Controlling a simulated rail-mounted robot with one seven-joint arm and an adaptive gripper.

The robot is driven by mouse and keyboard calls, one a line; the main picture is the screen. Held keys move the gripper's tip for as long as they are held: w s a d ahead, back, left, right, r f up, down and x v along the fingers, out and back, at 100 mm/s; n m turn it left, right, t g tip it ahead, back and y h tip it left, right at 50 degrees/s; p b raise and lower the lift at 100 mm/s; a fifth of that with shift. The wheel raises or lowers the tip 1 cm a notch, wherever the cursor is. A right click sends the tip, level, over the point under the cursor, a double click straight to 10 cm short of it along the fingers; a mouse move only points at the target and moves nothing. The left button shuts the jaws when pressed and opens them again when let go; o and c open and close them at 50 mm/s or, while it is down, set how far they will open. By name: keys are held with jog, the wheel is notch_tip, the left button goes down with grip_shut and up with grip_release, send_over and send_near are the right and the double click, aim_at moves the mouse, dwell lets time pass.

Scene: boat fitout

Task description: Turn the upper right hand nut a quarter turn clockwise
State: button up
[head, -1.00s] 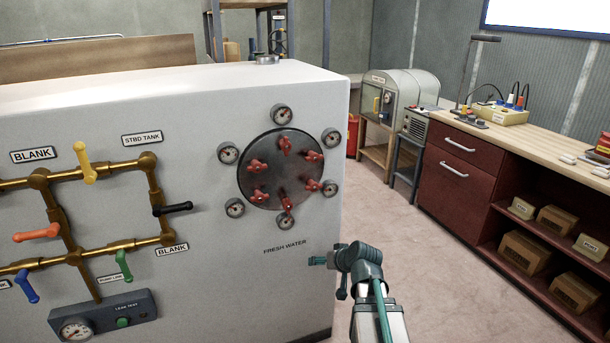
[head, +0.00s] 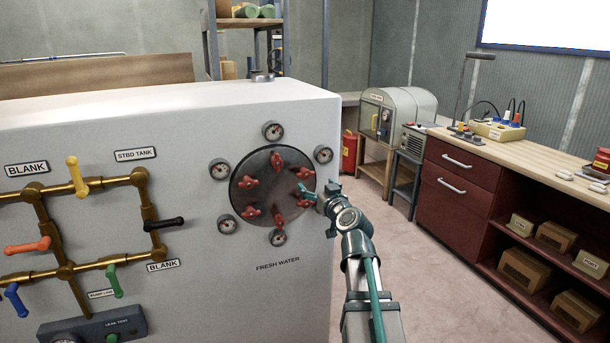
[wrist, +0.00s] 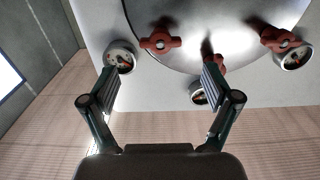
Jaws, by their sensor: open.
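The upper right hand nut (head: 304,173) is a red winged nut on the dark round plate (head: 265,190), on the white tank's front. In the wrist view this nut (wrist: 160,41) lies ahead of the gap between my fingers, its wings running across the picture. My gripper (head: 307,191) is at the plate's right side, just below that nut in the head view. In the wrist view my gripper (wrist: 160,80) is open and empty, apart from the nut. The lower right nut (wrist: 212,60) shows near the right fingertip. My gripper partly hides that side of the plate.
Small gauges ring the plate; one (wrist: 120,57) is near the left fingertip, another (wrist: 198,92) near the right. Brass pipes with coloured levers (head: 78,177) are left of the plate. Floor right of the tank is open, up to the red bench (head: 455,195).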

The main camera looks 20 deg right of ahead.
aim_at(307, 175)
jog(key=w, duration=0.3)
jog(key=w+p, duration=0.1)
jog(key=w, duration=0.5)
jog(key=shift+d+p, duration=0.3)
jog(key=c, duration=1.2)
jog(key=shift+o, duration=0.2)
jog(key=shift+m, duration=0.4)
jog(key=m+b, duration=0.1)
jog(key=m, duration=0.2)
jog(key=shift+m, duration=0.3)
jog(key=m, duration=0.4)
jog(key=shift+m, duration=0.3)
jog(key=m, duration=0.4)
jog(key=shift+m+p, duration=0.3)
jog(key=shift+p, duration=0.1)
jog(key=shift+m+p, duration=0.85)
jog(key=shift+m, duration=1.35)
